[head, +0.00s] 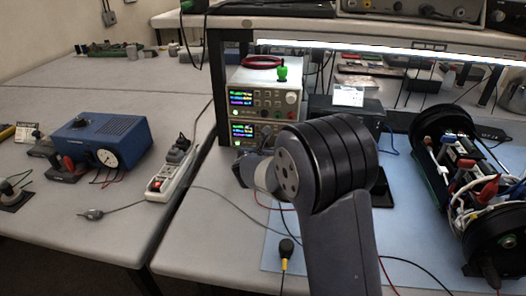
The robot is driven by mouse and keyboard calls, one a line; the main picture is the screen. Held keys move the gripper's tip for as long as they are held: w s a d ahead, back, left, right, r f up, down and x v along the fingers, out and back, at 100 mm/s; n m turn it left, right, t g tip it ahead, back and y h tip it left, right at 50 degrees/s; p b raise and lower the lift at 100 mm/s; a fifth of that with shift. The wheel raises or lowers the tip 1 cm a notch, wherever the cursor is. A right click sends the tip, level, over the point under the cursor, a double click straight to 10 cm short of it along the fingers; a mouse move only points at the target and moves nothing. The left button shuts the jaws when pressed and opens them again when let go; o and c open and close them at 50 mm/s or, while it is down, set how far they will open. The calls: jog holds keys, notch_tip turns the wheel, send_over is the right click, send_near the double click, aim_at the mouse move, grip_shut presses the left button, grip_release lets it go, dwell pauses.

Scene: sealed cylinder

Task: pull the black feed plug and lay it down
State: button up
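My arm rises from the bottom middle. Its far end, with my gripper (243,170), is partly hidden behind my own joint, just in front of the lower power supply (257,133); its fingers cannot be made out. Whether it touches or holds a plug there is hidden. A black plug with a yellow sleeve (286,250) lies on the blue mat (275,262) at the front edge. Another black plug (179,149) sits in the white power strip (170,175). I cannot tell which is the feed plug. The open black-ended cylinder (446,118) with wiring lies at the right.
A blue box with a gauge (103,140) stands on the left table. A shelf (420,50) with instruments runs above the bench. Red and black leads cross the mat near my arm. The grey table between strip and mat (215,225) is mostly clear.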

dwell(0.3)
grip_shut()
dwell(0.3)
jog(key=shift+s+a+b, duration=0.2)
jog(key=shift+s+b, duration=0.15)
jog(key=shift+s, duration=0.6)
jog(key=shift+s+a+b, duration=0.2)
jog(key=shift+s+b, duration=0.2)
jog(key=shift+s, duration=0.6)
jog(key=shift+s+a+b, duration=0.2)
jog(key=shift+s+b, duration=0.15)
jog(key=shift+s, duration=0.6)
